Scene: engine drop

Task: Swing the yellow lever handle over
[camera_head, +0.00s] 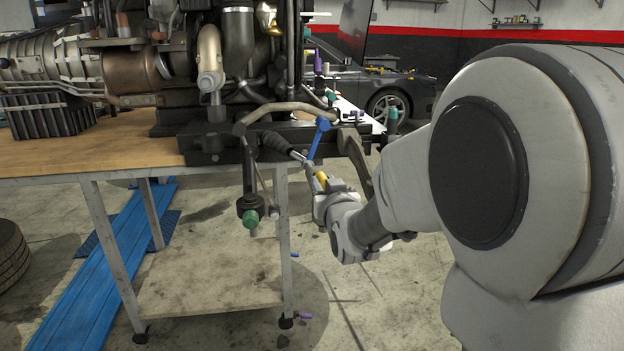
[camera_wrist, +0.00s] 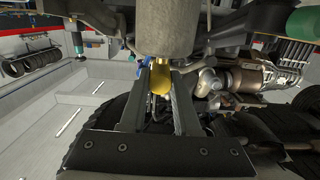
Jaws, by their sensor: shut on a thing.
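The yellow lever handle (camera_head: 322,179) shows as a small yellow piece at my gripper (camera_head: 318,174), beside the table's right end and below the engine's front. In the wrist view the rounded yellow handle (camera_wrist: 160,81) sits between the two dark fingers of my gripper (camera_wrist: 160,72), one on each side. My gripper is shut on it. The rest of the lever is mostly hidden by the fingers and by engine parts.
A blue lever-like part (camera_head: 318,138) stands close above my gripper. A dark hanging arm with a green end (camera_head: 250,218) is to the left. The engine rests on a wooden-topped table (camera_head: 90,158). A blue ramp (camera_head: 105,270) lies on the floor.

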